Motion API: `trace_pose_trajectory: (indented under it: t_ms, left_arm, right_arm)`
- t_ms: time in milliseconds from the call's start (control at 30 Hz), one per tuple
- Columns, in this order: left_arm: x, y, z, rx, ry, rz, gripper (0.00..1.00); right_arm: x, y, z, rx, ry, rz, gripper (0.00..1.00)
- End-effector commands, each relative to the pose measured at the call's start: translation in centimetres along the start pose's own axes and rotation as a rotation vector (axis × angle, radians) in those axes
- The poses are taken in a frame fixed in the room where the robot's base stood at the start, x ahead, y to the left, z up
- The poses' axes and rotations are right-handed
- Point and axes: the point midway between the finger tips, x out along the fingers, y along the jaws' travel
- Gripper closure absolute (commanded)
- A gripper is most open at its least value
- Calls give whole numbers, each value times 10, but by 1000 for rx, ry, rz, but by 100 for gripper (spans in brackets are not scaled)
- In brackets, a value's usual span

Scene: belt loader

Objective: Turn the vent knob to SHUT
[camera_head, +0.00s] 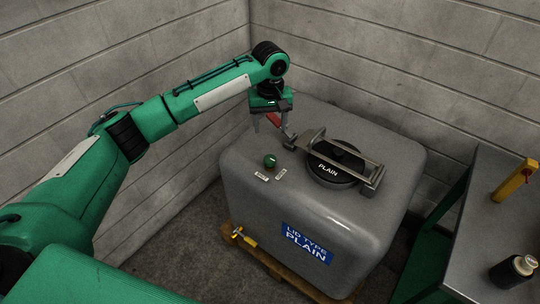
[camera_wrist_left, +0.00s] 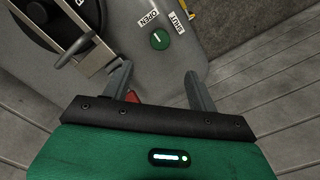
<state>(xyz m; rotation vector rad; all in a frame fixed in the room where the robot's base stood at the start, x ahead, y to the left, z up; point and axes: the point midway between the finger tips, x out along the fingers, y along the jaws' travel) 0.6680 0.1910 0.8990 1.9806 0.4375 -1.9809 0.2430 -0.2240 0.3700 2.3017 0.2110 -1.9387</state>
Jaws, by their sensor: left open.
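The green vent knob (camera_head: 270,160) sits on the top of the grey tank (camera_head: 330,215), near its left side. In the left wrist view the knob (camera_wrist_left: 160,40) has a short white mark, and an OPEN label (camera_wrist_left: 149,17) and a SHUT label (camera_wrist_left: 176,22) lie beside it. I cannot tell surely which label the mark points at. My left gripper (camera_head: 272,132) is above the tank top, behind the knob in the head view. In the left wrist view its fingers (camera_wrist_left: 158,75) are apart and empty, with the knob beyond them. My right gripper is not in view.
A round black lid marked PLAIN (camera_head: 332,170) lies under a metal bar clamp (camera_head: 345,160) beside the gripper. A red part (camera_wrist_left: 132,98) shows near one finger. A yellow-handled item (camera_head: 243,237) is at the tank's lower edge. A metal table (camera_head: 488,215) stands right; block walls are behind.

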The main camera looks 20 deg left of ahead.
Motion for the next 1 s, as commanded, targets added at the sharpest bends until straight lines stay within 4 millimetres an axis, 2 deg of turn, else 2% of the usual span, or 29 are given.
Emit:
trace_pose_trajectory:
  t_ms: [167, 500, 700, 833, 1000]
  left_arm:
    - [17, -1, 0, -4, -2, -3, 41]
    - [88, -1, 0, -4, -1, -3, 41]
    - [120, -1, 0, -2, -1, -2, 41]
    - [132, -1, 0, -2, 0, -1, 41]
    - [137, -1, 0, -2, 0, -1, 41]
  right_arm:
    - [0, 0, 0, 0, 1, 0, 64]
    - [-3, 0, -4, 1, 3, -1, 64]
    - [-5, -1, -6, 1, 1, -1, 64]
    - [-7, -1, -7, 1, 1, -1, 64]
    - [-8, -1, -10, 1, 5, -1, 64]
